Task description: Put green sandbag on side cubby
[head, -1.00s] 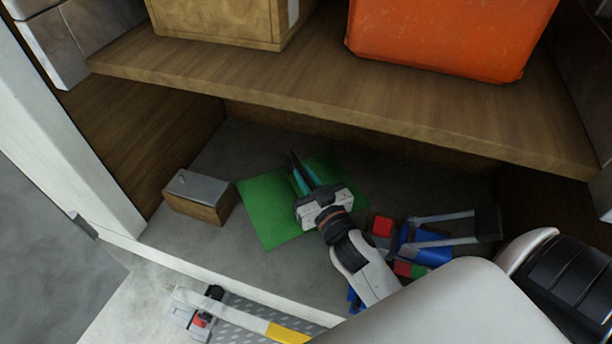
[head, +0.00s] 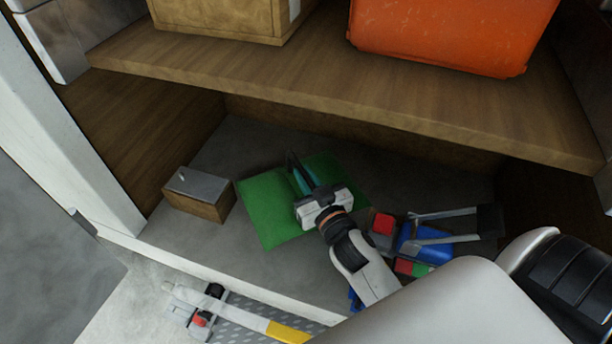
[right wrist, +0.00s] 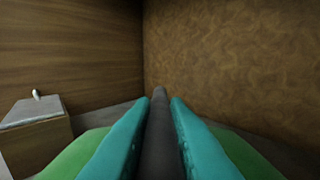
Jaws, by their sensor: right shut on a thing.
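The green sandbag (head: 262,212) lies flat on the grey floor of the lower cubby, under the wooden shelf. My right gripper (head: 302,175) reaches over its middle. Its teal fingers are shut on a dark bar or strap at the sandbag, which looks like its handle. In the right wrist view this dark strap (right wrist: 160,120) stands between the two fingers, with green sandbag showing on both sides (right wrist: 80,152). The gripper hides part of the sandbag. The sandbag appears to rest on the floor. My left gripper is not in view.
A small wooden box with a grey top (head: 200,194) sits left of the sandbag. Blue, red and green items (head: 425,240) lie to the right. Above, the wooden shelf (head: 330,90) holds an orange bin (head: 440,35) and a wooden crate (head: 215,20). A white post stands at left.

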